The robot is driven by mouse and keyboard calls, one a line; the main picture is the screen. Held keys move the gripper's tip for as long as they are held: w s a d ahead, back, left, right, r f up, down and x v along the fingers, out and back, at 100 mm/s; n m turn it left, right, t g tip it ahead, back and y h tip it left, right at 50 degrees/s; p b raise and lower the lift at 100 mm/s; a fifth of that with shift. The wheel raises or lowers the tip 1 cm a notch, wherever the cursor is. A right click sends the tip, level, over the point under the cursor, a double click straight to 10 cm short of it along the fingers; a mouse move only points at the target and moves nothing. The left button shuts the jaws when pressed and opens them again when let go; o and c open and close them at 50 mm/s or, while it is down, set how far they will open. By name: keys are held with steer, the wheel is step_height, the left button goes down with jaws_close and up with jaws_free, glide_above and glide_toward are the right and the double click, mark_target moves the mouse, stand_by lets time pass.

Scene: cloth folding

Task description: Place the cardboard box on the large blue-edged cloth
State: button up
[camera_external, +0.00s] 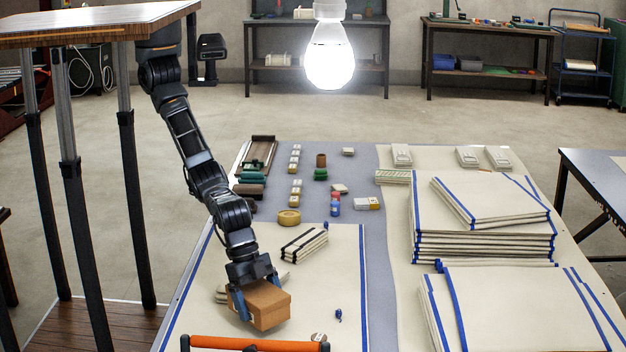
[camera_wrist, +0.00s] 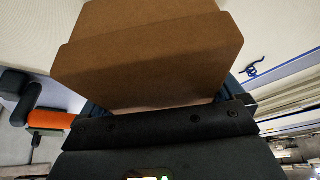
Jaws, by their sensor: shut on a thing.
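The brown cardboard box (camera_external: 266,307) is between the blue fingers of my gripper (camera_external: 254,293), which is shut on it. In the wrist view the box (camera_wrist: 150,55) fills the upper middle, in front of the dark gripper body (camera_wrist: 165,130). The large cream cloth with blue edges (camera_external: 345,262) lies flat on the left part of the table. The box is over this cloth, near its front left. I cannot tell whether the box touches the cloth or hangs just above it.
A folded cloth with dark stripes (camera_external: 304,243) and a tan tape roll (camera_external: 289,218) lie behind the box. An orange-handled bar (camera_external: 255,345) is at the front edge. Folded cloth stacks (camera_external: 483,245) fill the right side. A small blue item (camera_external: 338,314) lies right of the box.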

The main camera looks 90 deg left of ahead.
steer(key=shift+f, duration=1.25)
steer(key=shift+f, duration=0.1)
steer(key=o, duration=0.9)
steer(key=shift+f, duration=0.1)
steer(key=p+v, duration=0.1)
steer(key=v, duration=1.1)
